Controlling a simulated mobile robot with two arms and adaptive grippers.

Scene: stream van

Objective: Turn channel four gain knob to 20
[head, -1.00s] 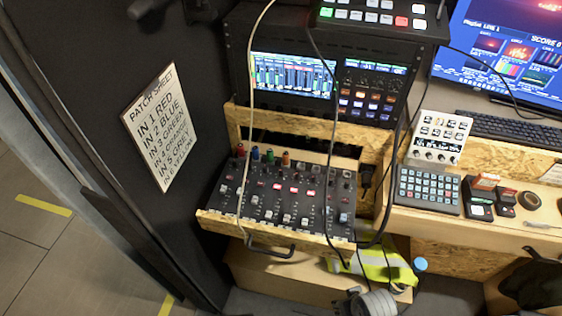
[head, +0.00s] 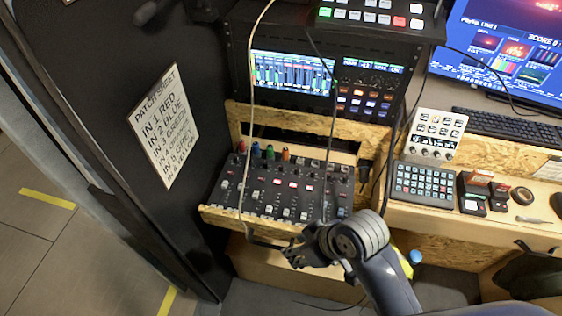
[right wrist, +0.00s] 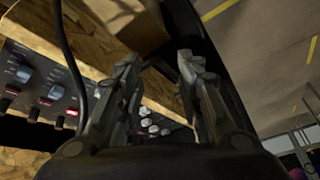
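The dark audio mixer (head: 275,205), with several rows of small knobs, faders and lit red buttons, sits in a wooden pull-out tray (head: 225,217). It also shows at the left of the right wrist view (right wrist: 28,85), with knobs close by. Channel numbers and knob scales are too small to read, so I cannot tell which knob is channel four gain or its setting. My right gripper (head: 292,254) is in front of and below the tray's front edge, near the dark handle. My left gripper is not in view.
Thin cables (head: 334,120) hang in front of the mixer. Red, blue, green and orange plugs (head: 270,153) stand along its back edge. A rack with screens (head: 290,75) is behind, a patch sheet (head: 166,124) left, and a desk with keypads (head: 424,184) right.

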